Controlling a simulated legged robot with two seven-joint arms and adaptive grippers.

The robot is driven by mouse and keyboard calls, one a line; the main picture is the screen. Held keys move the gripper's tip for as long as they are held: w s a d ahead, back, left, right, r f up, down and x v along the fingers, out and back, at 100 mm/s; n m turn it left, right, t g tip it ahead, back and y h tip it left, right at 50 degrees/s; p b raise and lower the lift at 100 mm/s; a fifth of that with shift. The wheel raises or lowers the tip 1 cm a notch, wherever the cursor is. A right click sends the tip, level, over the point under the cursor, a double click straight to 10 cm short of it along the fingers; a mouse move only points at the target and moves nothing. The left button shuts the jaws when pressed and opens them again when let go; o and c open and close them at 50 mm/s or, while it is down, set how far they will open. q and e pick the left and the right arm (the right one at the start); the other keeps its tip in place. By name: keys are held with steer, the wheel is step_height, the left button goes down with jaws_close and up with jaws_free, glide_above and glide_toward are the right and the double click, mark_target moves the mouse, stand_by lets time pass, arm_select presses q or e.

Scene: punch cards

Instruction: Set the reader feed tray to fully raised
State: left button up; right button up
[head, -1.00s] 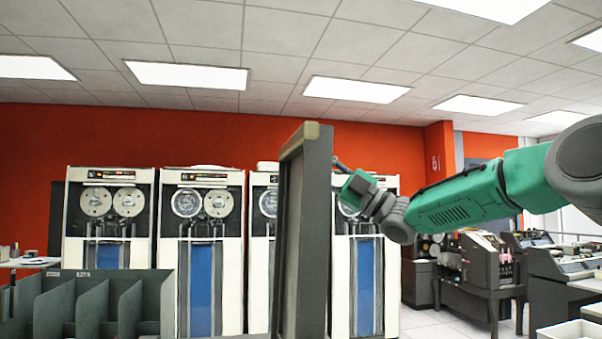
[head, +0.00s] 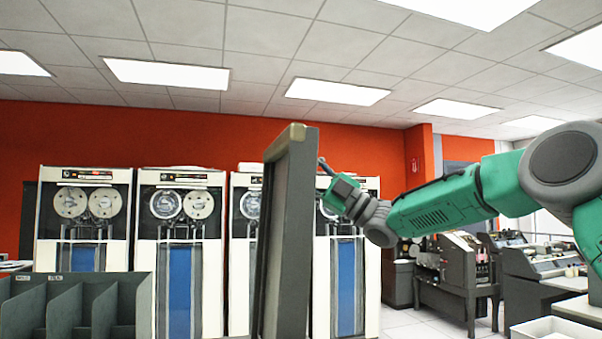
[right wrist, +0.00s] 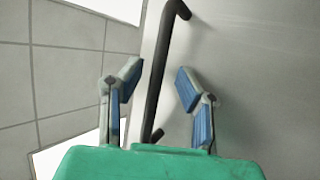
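The reader feed tray appears to be the tall dark grey panel (head: 287,230), standing nearly upright in the middle of the head view with its lower end cut off by the frame. In the right wrist view its pale grey face (right wrist: 255,70) carries a black bar handle (right wrist: 158,75). My right gripper (head: 325,168) is beside the panel's upper right side. In the right wrist view its two blue-padded fingers (right wrist: 157,75) are spread apart, one on each side of the handle, with gaps to it. My left gripper is not in view.
Grey divided bins (head: 75,305) stand at lower left. Several white tape cabinets (head: 180,250) line the red wall behind. Dark machines (head: 450,285) and a white tray (head: 560,330) are at right. Space above the panel is clear.

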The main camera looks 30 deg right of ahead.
steer(key=v, duration=1.2)
steer(key=shift+w+f, duration=0.15)
steer(key=shift+w, duration=0.05)
steer(key=shift+d, duration=0.1)
steer(key=shift+f, duration=0.15)
